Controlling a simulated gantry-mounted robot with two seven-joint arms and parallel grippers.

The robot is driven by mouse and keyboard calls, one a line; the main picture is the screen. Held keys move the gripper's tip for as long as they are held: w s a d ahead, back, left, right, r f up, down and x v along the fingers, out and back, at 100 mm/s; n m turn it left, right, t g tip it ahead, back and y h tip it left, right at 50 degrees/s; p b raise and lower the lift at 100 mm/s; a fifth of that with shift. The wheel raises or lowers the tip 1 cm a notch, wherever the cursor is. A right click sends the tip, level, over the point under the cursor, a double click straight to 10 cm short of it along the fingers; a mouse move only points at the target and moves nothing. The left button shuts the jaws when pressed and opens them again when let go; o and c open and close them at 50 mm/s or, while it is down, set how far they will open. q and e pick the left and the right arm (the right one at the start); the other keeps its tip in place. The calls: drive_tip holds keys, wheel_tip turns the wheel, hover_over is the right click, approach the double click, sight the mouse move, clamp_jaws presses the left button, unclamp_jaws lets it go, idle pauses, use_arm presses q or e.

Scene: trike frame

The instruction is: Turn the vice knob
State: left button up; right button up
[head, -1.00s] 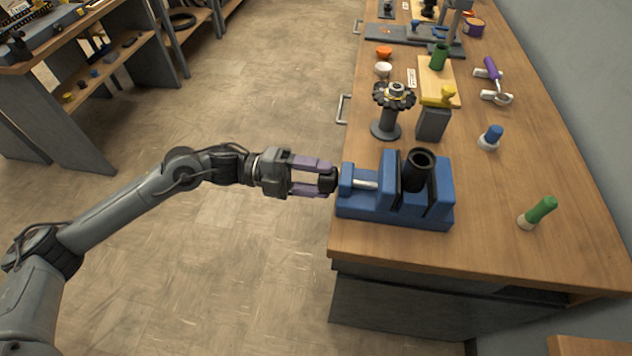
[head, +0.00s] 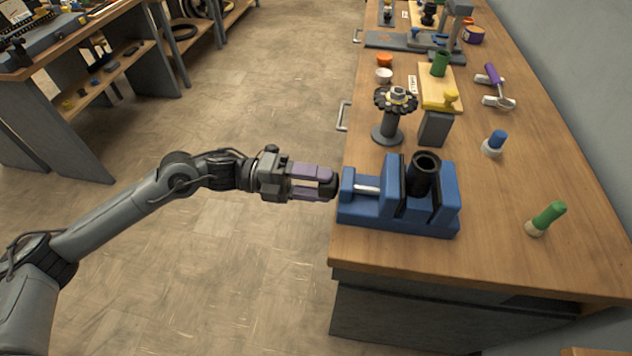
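The blue vice (head: 400,218) sits on the near left edge of the wooden workbench, with a black cylinder (head: 423,176) standing upright in its jaws. Its black knob (head: 329,187) is on the vice's left side, just past the bench edge, and is partly hidden by the fingers. My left gripper (head: 326,184) comes in from the left with its purple fingers around the knob, one on each side, and looks closed on it. My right gripper is out of view.
A dark stand with a toothed ring (head: 395,103) and a grey block (head: 434,128) stand behind the vice. A green-handled tool (head: 547,218) and a blue-topped piece (head: 496,143) are to the right. Open floor lies left of the workbench (head: 500,262).

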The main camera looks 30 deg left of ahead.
use_arm(q)
drive_tip(key=o, duration=0.4)
drive_tip(key=shift+d+r, duration=0.1)
drive_tip(key=p+v, duration=0.2)
drive_tip(key=v, duration=0.9)
drive_tip(key=shift+d, duration=0.1)
